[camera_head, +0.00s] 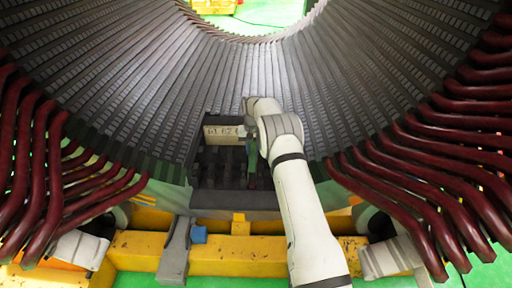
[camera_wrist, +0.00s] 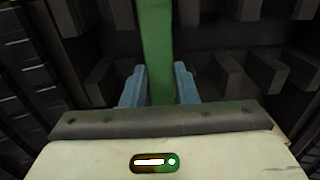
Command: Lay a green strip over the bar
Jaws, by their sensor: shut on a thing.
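A green strip (camera_wrist: 157,35) runs up the middle of the wrist view, between the two blue fingers of my gripper (camera_wrist: 160,80). My gripper is shut on it. In the head view the strip (camera_head: 252,162) shows as a short green piece below my wrist, over a dark gap in the stator. A small reddish end (camera_head: 252,183) shows just below the strip; I cannot tell whether it is the bar or whether the strip touches it. No bar shows clearly under the strip in the wrist view.
The grey slotted stator (camera_head: 140,75) curves around the gap. Dark red bent bars (camera_head: 38,160) stand out at left, with more red bars (camera_head: 430,200) at right. A pale numbered block (camera_head: 222,134) sits beside my wrist. A yellow frame (camera_head: 240,258) crosses below. Dark blocks line the gap's sides.

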